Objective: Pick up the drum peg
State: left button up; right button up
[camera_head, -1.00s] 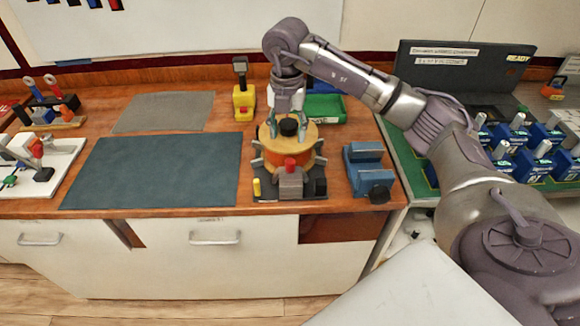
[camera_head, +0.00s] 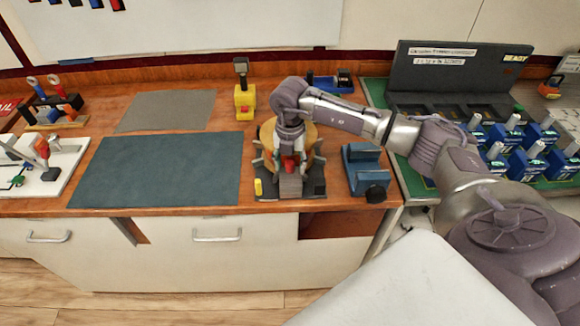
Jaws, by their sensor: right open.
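A round wooden drum (camera_head: 267,138) sits in a dark fixture (camera_head: 318,187) near the counter's front edge. A red piece (camera_head: 289,165) shows at the drum's front, above a grey block (camera_head: 290,187). A small yellow peg (camera_head: 258,187) stands at the fixture's front left. I cannot tell which part is the drum peg. My right gripper (camera_head: 290,154) is open, pointing down over the front of the drum, close to the red piece. It hides much of the drum top, and I cannot tell whether it touches anything. My left gripper is not in view.
A blue block with a dark knob (camera_head: 367,172) stands right of the fixture. A yellow device (camera_head: 244,100) stands behind it. A bare dark mat (camera_head: 155,170) and grey mat (camera_head: 167,111) lie left. Several blue breakers (camera_head: 525,160) stand on the green bench at right.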

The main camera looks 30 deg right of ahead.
grip_shut()
jog(key=shift+r, duration=0.15)
